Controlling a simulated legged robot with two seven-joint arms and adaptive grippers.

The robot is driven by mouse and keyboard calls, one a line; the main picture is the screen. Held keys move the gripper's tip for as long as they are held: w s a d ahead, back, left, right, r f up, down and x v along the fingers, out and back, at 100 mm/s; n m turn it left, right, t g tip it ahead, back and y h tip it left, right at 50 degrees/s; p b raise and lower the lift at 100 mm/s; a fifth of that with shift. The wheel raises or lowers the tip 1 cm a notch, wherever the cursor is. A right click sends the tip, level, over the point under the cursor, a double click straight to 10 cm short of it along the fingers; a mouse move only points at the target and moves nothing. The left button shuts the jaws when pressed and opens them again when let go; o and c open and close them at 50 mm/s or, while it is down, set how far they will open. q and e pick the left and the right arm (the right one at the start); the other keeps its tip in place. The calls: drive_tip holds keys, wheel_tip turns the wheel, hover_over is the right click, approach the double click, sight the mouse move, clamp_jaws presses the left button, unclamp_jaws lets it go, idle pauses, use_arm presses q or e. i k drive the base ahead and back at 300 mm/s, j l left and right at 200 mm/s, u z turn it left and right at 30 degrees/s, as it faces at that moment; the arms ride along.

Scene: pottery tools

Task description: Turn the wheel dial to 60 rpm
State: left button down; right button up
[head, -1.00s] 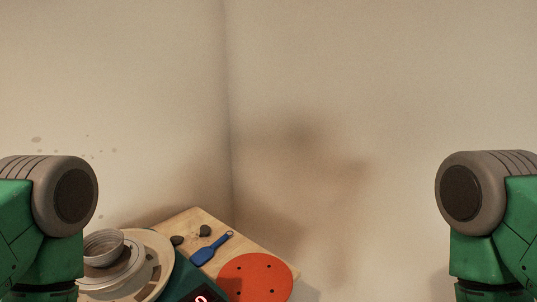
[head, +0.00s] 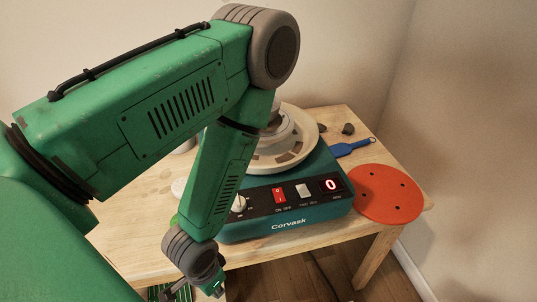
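The pottery wheel (head: 287,229) is a teal machine marked Corvask on a wooden table. Its pale dial (head: 239,203) shows on the black front panel, just right of my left forearm, which covers the panel's left end. The red display (head: 331,184) reads 0. A red switch (head: 279,195) and a light grey switch (head: 304,190) sit between dial and display. My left gripper (head: 190,293) hangs low at the bottom edge, in front of the table and apart from the dial; its fingers are too small and cut off to judge. My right gripper is out of view.
An orange round bat (head: 388,194) lies at the table's right end. A blue tool (head: 352,147) and dark lumps (head: 348,129) lie behind it. A splash pan (head: 310,128) tops the wheel, partly behind my arm. The table's front edge is below the panel.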

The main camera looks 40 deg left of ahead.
sight(239, 205)
drive_tip(key=j+u, duration=0.1)
drive_tip(key=u, duration=0.3)
drive_tip(key=j+u, duration=0.1)
drive_tip(key=u, duration=0.25)
drive_tip(key=j+u, duration=0.1)
drive_tip(key=u, duration=0.3)
drive_tip(key=k, duration=0.05)
